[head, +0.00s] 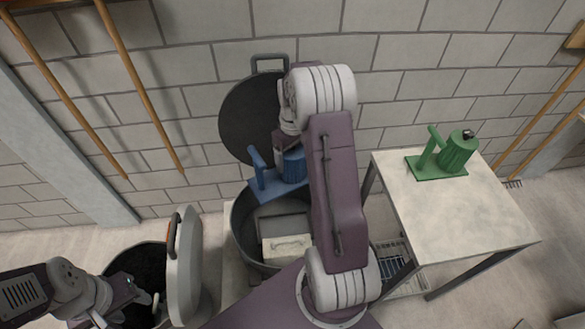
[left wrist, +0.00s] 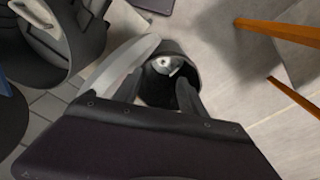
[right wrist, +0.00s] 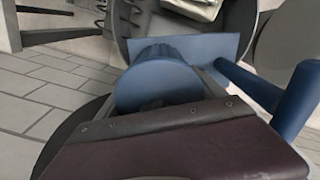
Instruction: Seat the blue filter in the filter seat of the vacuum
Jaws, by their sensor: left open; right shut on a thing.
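The blue filter (head: 292,166) is a ribbed cylinder and an upright handle on a flat plate. My right gripper (head: 281,152) is shut on it and holds it above the vacuum's open dark tub (head: 240,228). In the right wrist view the blue filter (right wrist: 155,78) fills the jaws, with its plate beyond and handle at right. The vacuum's round lid (head: 240,115) stands open behind. A pale block shows in the tub; the seat cannot be clearly made out. My left gripper (head: 146,298) is open and empty at lower left, beside a grey-lidded bin.
The bin's pale grey lid (head: 184,262) stands raised between my left gripper and the vacuum. A green filter-like part (head: 455,155) stands on a pale table (head: 455,215) at right. Wooden poles (head: 140,85) lean on the block wall.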

